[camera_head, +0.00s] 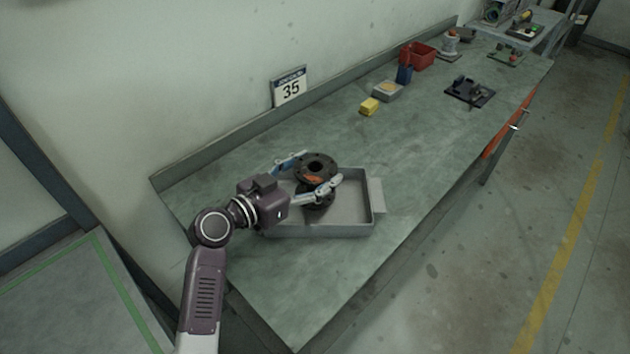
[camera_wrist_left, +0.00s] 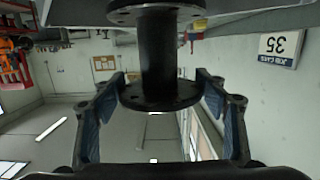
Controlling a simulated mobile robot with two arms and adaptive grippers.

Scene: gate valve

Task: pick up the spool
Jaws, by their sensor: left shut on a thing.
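The spool (camera_head: 316,166) is dark, with a round flange at each end and an orange mark near its top. It stands upright at the grey tray (camera_head: 345,229), within the tray's outline in the head view; whether its lower flange touches the tray floor, I cannot tell. My left gripper (camera_head: 319,171) is shut on the spool, one finger on each side of the upper flange. The left wrist view, which is upside down, shows the spool (camera_wrist_left: 160,50) between the blue-padded fingers (camera_wrist_left: 160,88). My right gripper is not in view.
The green bench (camera_head: 420,140) is clear around the tray. Farther along it are a yellow block (camera_head: 369,106), a grey box (camera_head: 388,91), a red bin (camera_head: 420,55) and a black plate fixture (camera_head: 469,92). A wall with a 35 sign (camera_head: 290,87) runs behind.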

